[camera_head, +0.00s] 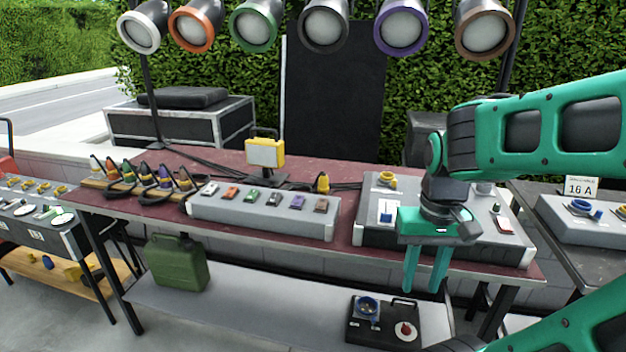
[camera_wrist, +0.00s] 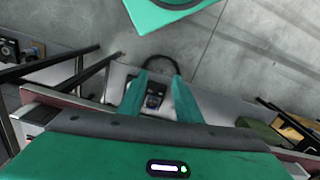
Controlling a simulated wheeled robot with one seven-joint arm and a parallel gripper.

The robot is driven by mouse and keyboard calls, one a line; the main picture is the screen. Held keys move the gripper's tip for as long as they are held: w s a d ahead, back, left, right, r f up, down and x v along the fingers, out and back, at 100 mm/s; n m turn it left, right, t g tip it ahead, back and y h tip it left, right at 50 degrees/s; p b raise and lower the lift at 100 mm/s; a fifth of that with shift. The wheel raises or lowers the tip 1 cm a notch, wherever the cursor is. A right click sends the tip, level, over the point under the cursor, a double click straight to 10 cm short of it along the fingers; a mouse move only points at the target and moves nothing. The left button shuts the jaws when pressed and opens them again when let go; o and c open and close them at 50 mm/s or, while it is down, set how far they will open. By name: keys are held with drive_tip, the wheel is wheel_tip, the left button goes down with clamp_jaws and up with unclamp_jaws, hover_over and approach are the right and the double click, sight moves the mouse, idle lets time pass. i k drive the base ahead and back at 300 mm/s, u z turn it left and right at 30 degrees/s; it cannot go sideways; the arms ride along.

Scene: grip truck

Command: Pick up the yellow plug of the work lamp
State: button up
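The work lamp (camera_head: 265,152), with a yellow frame and a pale panel, stands near the back of the dark red table in the head view. A small yellow plug (camera_head: 322,184) with a dark cable sits upright right of it, behind the grey switch box. My gripper (camera_head: 422,287) points down in front of the table's right part, to the right of the plug and nearer to me. Its two fingers are apart with nothing between them. The wrist view shows the open fingers (camera_wrist: 161,84) above the lower shelf and floor; neither lamp nor plug is visible there.
The grey switch box (camera_head: 265,210) lies along the table front. A larger grey box (camera_head: 375,222) with a yellow socket (camera_head: 387,180) stands behind my gripper. Several coloured plugs fill a wooden rack (camera_head: 120,190) at left. Stage lamps (camera_head: 325,28) hang overhead. A green canister (camera_head: 176,264) stands below.

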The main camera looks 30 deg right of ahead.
sight(323, 186)
drive_tip(key=z, duration=0.2)
drive_tip(key=i, duration=0.95)
drive_tip(key=z, duration=0.05)
